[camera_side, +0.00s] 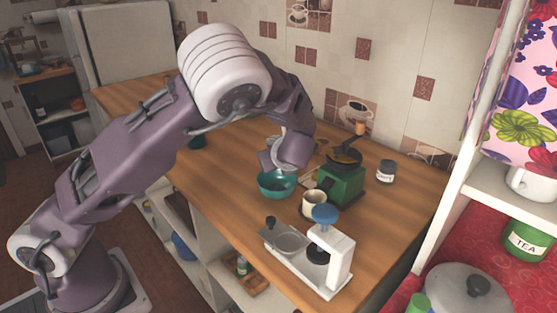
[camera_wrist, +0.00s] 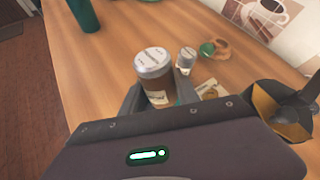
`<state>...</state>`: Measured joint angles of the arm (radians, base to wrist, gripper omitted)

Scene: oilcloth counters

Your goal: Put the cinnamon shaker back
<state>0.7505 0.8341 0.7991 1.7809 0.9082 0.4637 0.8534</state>
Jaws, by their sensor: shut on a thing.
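A brown shaker with a silver-grey lid and a pale label (camera_wrist: 154,78) is between my fingers in the wrist view. I take it for the cinnamon shaker. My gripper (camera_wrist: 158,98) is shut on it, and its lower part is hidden. In the side view my gripper (camera_side: 283,163) is above and behind a teal bowl (camera_side: 277,188), and the held shaker cannot be made out. I cannot tell how high it is over the wooden counter (camera_side: 235,205). A smaller jar with a pale lid (camera_wrist: 186,59) stands just beyond the held shaker.
A green grinder (camera_side: 343,186) and a cream cup (camera_side: 314,204) stand right of the bowl. A white machine (camera_side: 335,265) occupies the front. A green cup (camera_wrist: 84,14) stands at the far left; counter between is clear.

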